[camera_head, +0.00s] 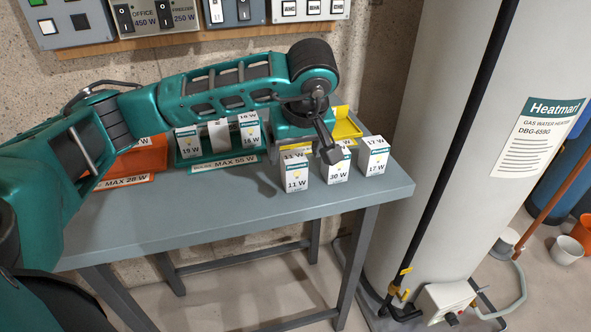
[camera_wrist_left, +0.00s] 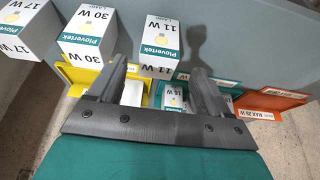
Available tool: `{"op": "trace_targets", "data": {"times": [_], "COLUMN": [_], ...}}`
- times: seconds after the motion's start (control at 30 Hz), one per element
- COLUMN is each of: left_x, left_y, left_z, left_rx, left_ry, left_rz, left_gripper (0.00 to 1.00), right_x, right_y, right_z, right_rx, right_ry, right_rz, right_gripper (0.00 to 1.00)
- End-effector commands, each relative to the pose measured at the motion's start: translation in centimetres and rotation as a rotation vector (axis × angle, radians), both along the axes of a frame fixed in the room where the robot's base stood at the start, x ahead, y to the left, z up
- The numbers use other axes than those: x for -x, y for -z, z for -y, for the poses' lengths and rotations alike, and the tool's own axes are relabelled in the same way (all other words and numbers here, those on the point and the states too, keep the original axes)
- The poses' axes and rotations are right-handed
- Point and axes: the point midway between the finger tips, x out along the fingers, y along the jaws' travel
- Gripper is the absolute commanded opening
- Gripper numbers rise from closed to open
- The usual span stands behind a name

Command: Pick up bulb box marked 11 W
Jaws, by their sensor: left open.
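The bulb box marked 11 W (camera_head: 297,177) is white with a teal band and stands upright near the table's front edge. It also shows in the left wrist view (camera_wrist_left: 159,32), top towards the camera. My left gripper (camera_head: 313,150) is open and points down over this box, partly covering its top in the head view. In the left wrist view the two dark fingers of the left gripper (camera_wrist_left: 160,68) appear to either side of the box's near end. Whether they touch it I cannot tell. My right gripper is not in view.
Boxes marked 30 W (camera_head: 337,168) and 17 W (camera_head: 375,158) stand close to the right. Behind are a yellow tray (camera_head: 348,130), a green tray marked MAX 55 W (camera_head: 222,163) holding boxes, and an orange tray (camera_head: 140,165). The grey table (camera_head: 200,215) is clear at front left.

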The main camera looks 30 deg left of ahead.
Motion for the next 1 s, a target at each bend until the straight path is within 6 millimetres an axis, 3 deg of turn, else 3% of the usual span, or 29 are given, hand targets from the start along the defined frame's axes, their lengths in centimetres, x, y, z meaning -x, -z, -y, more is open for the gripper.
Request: {"op": "trace_targets", "data": {"times": [0.6,0.87,1.0], "left_x": [-1.9,-2.1,-2.1], "left_y": [6.6,6.9,6.9], "left_z": [-2.0,-2.1,-2.1], "left_rx": [0.003,0.003,0.003], "left_ry": [0.0,0.001,0.001], "left_rz": [-0.001,0.001,0.001], "left_gripper": [0.79,0.79,0.67], "right_x": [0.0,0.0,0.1], "right_y": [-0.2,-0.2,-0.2], "right_z": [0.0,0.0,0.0], "right_rx": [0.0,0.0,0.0], "right_ry": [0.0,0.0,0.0], "right_rz": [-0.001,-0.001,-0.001], "right_gripper": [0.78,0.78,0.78]}}
